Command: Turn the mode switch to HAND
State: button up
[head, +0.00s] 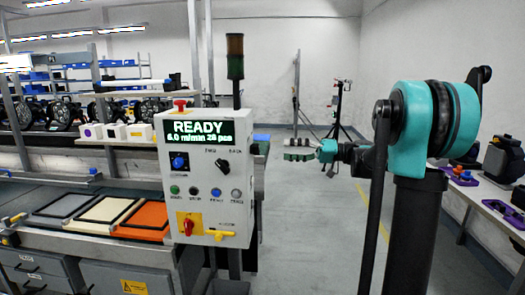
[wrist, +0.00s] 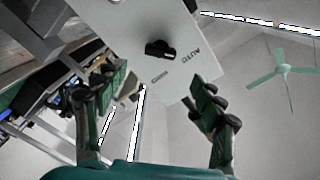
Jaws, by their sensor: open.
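The mode switch is a black rotary knob (head: 222,166) at the upper right of the white control panel (head: 178,215). In the wrist view the knob (wrist: 160,50) shows ahead of the fingers, with the AUTO and HAND labels beside it. I cannot tell for sure which label the knob points to. My gripper (head: 299,150) is to the right of the panel in the head view, apart from it. In the wrist view my gripper (wrist: 158,88) has its two green-padded fingers spread wide, with nothing between them. The knob is beyond the fingertips and not touched.
The panel also carries a READY display (head: 197,131), a blue knob (head: 179,162), several push buttons and a red-on-yellow switch (head: 188,226). A signal tower (head: 235,60) stands behind it. A conveyor table with coloured trays (head: 140,220) is to the left. The floor right of the panel is clear.

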aim_at(256, 149)
jog(key=a, duration=1)
jog(key=shift+w, duration=0.15)
jog(key=shift+a, duration=0.1)
jog(key=shift+c, duration=0.6)
jog(key=c, duration=1)
jog(key=shift+c, duration=0.2)
jog(key=shift+m, duration=7.9)
